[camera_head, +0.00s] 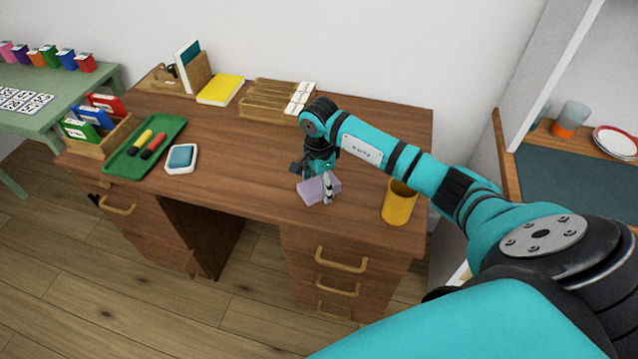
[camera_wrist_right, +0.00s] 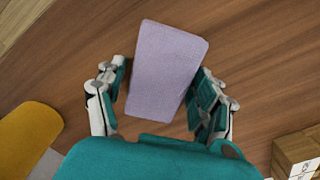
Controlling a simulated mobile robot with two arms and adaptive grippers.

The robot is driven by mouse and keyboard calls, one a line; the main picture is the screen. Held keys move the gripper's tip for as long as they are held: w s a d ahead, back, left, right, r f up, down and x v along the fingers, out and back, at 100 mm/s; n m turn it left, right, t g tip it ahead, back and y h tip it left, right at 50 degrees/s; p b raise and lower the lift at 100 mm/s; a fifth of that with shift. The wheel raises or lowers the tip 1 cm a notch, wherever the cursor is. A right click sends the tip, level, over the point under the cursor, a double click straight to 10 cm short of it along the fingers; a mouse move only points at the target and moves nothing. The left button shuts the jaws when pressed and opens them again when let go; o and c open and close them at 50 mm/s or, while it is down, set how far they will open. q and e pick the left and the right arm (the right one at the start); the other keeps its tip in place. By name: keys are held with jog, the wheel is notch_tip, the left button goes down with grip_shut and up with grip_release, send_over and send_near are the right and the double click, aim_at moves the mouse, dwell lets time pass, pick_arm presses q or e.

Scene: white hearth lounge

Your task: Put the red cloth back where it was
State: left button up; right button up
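No red cloth shows in either view. My right gripper (camera_head: 318,182) is low over the front right of the brown desk (camera_head: 250,165), at a pale purple block (camera_head: 312,190). In the right wrist view the purple block (camera_wrist_right: 165,70) lies between the two fingers of the right gripper (camera_wrist_right: 160,90). The fingers stand apart on either side of it, with a narrow gap at the left finger; contact at the right finger is unclear. My left gripper is out of view.
A yellow cup (camera_head: 398,203) stands right of my gripper. A green tray (camera_head: 143,150) with yellow and red markers and a white-rimmed blue item (camera_head: 181,158) are at left. A wooden organizer (camera_head: 262,100) and yellow book (camera_head: 221,89) are at the back. The desk's middle is clear.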

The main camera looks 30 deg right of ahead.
aim_at(319, 183)
jog(key=shift+o, duration=0.6)
jog(key=shift+r, duration=0.1)
jog(key=shift+r, duration=0.25)
notch_tip(319, 183, up, 12)
jog(key=b, duration=0.1)
jog(key=shift+f, duration=0.15)
